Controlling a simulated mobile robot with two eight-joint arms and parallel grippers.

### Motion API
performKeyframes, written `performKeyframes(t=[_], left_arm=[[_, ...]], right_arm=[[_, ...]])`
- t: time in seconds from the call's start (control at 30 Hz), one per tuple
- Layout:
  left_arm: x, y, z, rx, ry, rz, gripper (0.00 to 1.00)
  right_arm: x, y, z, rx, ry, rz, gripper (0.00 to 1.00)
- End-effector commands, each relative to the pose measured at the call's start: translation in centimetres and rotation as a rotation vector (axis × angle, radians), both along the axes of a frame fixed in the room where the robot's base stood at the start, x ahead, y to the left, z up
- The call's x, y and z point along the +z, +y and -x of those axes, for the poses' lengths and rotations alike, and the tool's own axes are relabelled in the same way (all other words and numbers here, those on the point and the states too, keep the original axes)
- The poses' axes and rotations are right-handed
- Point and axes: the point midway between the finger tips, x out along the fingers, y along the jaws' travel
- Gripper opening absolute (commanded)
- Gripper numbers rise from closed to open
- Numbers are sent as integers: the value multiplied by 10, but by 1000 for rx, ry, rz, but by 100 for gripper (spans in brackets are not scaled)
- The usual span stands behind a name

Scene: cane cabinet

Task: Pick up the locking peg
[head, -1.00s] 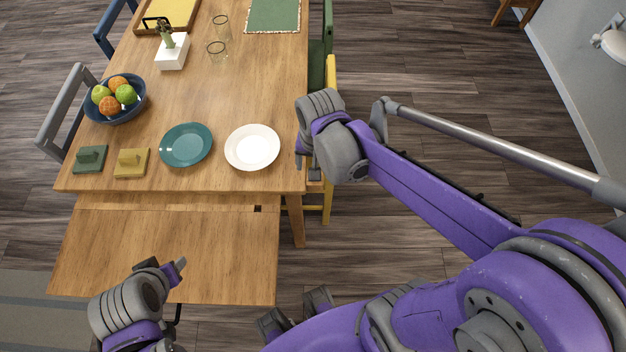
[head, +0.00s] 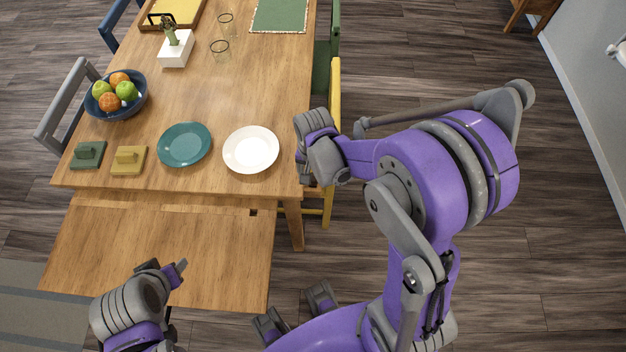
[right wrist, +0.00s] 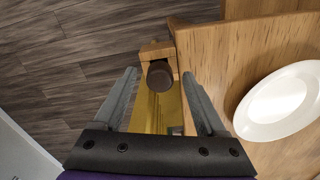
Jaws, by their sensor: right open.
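A dark round peg (right wrist: 160,75), apparently the locking peg, sits in a small wooden block (right wrist: 158,52) at the table's side edge in the right wrist view. My right gripper (right wrist: 160,90) is open, its two fingers apart on either side of the peg in that view. Whether they touch it I cannot tell. In the head view my right gripper (head: 304,166) is beside the table's right edge and hides the peg. My left gripper (head: 167,272) is over the near lower board, and its jaw opening is unclear.
A yellow chair (head: 329,195) stands close by my right gripper. The lower board (head: 160,250) is bare.

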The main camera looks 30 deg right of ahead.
Motion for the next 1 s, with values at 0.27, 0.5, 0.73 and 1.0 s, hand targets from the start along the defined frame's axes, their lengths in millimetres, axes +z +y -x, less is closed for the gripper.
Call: performKeyframes(t=[0.27,0.5,0.73,1.0], left_arm=[[-2,0,0,0,1,0,50],[-2,0,0,0,1,0,50],[-2,0,0,0,1,0,50],[-2,0,0,0,1,0,50]], right_arm=[[-10,0,0,0,0,0,74],[-10,0,0,0,0,0,43],[-10,0,0,0,0,0,2],[-10,0,0,0,0,0,0]])
